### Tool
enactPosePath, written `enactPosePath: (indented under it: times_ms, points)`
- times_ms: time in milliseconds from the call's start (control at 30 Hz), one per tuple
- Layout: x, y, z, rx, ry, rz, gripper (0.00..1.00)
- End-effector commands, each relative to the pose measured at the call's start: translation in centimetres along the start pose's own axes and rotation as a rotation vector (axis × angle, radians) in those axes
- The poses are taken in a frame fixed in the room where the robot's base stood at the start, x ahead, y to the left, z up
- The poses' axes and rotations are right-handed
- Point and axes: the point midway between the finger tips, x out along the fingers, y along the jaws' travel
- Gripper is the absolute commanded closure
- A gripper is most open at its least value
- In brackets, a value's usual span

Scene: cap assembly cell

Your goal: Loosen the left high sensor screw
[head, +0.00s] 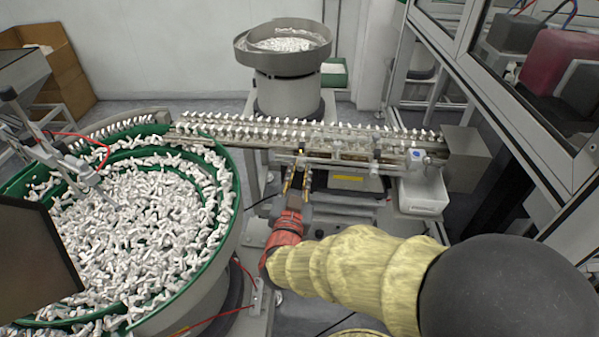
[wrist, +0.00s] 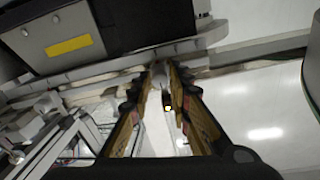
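My gripper (head: 297,176) reaches up to the front side of the linear track, left of its middle. Its two brown fingers are apart there. In the wrist view my gripper (wrist: 162,72) also shows its fingers apart, with a narrow gap at the tips. The left high sensor screw itself is too small or hidden to make out in either view.
The track (head: 330,140) carries rows of white parts. A large green-rimmed bowl (head: 238,225) of white parts stands at left. A white bin (head: 423,196) stands at right.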

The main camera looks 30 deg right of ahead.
Motion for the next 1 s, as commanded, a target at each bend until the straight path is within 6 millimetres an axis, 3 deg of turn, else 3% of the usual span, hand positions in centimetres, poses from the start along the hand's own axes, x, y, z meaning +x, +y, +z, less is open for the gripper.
enactPosePath:
  times_ms: [300,700,1000]
  points:
    - [-0.01,-0.01,0.00,0.000,0.000,0.000,1.00]
    - [-0.01,-0.02,-0.08,-0.022,0.000,0.000,1.00]
    - [-0.02,-0.07,-0.29,-0.179,-0.002,0.000,1.00]
